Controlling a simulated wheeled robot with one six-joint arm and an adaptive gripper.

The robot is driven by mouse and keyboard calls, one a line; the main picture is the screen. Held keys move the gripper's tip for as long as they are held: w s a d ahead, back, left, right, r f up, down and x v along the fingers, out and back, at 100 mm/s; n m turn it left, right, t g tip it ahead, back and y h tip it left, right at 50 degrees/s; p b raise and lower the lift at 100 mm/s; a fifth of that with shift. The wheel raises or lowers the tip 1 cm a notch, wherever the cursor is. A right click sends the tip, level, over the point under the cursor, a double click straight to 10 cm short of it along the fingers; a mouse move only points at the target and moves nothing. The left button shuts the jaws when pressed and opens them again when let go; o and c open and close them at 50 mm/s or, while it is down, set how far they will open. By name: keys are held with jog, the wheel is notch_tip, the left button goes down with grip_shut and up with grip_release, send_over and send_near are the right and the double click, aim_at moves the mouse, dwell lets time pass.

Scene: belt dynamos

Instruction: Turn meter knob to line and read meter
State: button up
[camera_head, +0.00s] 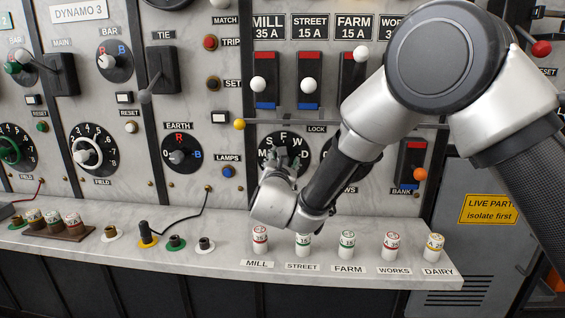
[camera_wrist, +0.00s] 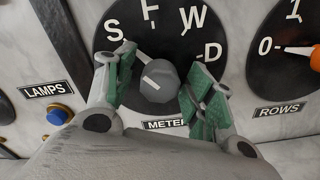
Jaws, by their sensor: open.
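The meter knob (camera_wrist: 158,80) is a small grey knob with a short white mark, on a black dial (camera_wrist: 178,45). In the wrist view the dial shows S, F, W and D, with a METER label (camera_wrist: 165,124) below. A pale pointer-like strip reaches from the knob toward the upper left, near S; its exact setting is unclear. My gripper (camera_wrist: 162,72) is open, its green-padded fingers on either side of the knob; contact cannot be told. In the head view my gripper (camera_head: 284,164) covers the dial's lower part. No meter face shows clearly.
A blue LAMPS button (camera_wrist: 58,115) is left of the dial, and a ROWS dial (camera_wrist: 285,45) with an orange pointer is right. Below, a marble ledge (camera_head: 215,262) carries several fuse plugs and sockets. A LIVE PARTS sign (camera_head: 490,209) is on the right cabinet.

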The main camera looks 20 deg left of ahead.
jog(key=v, duration=1.1)
jog(key=shift+s, duration=0.25)
jog(key=shift+f, duration=0.1)
